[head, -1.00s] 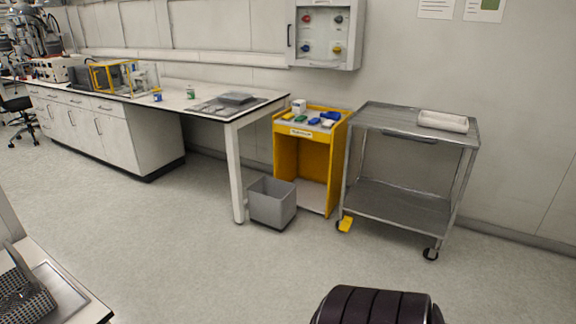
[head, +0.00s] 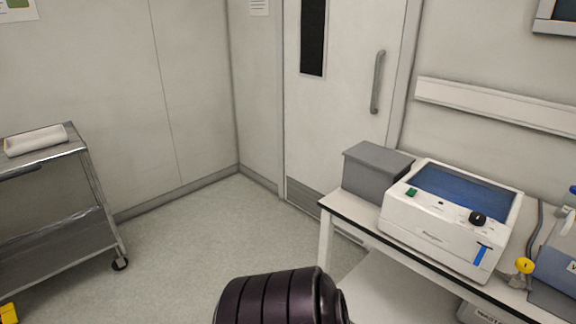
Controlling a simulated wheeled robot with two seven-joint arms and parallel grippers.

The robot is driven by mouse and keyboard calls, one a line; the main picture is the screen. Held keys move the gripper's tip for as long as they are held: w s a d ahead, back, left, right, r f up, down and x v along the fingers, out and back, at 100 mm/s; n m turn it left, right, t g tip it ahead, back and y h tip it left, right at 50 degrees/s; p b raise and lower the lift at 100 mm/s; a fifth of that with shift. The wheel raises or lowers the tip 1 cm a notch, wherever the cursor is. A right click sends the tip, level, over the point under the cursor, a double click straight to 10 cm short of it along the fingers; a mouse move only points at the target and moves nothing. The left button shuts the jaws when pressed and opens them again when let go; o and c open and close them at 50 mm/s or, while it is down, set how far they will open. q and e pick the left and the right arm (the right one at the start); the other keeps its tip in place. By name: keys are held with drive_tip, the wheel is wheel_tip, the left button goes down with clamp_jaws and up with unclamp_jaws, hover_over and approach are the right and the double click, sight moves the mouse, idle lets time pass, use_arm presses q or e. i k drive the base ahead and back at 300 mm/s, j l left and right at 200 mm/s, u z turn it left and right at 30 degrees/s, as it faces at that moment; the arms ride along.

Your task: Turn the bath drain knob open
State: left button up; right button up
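A white water bath (head: 440,228) with a blue interior stands on the bench at the right. A black round knob (head: 478,218) and a small green switch (head: 411,191) are on its upper front. A blue lever-like piece (head: 481,257) is on its front face near the right corner. A yellow knob (head: 525,266) sits low, just beyond that corner. I cannot tell which of these is the drain knob, or whether the drain is open. Neither of my grippers is in view; only a dark ribbed part of my own body shows at the bottom.
A grey box (head: 376,172) stands left of the bath on the white bench (head: 352,216). Another grey-blue device (head: 560,255) is cut off at the right edge. A door (head: 340,110) is behind. A metal cart (head: 62,215) stands at the left. The floor between is clear.

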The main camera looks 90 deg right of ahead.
sight(524, 265)
drive_tip(key=z, duration=3.9)
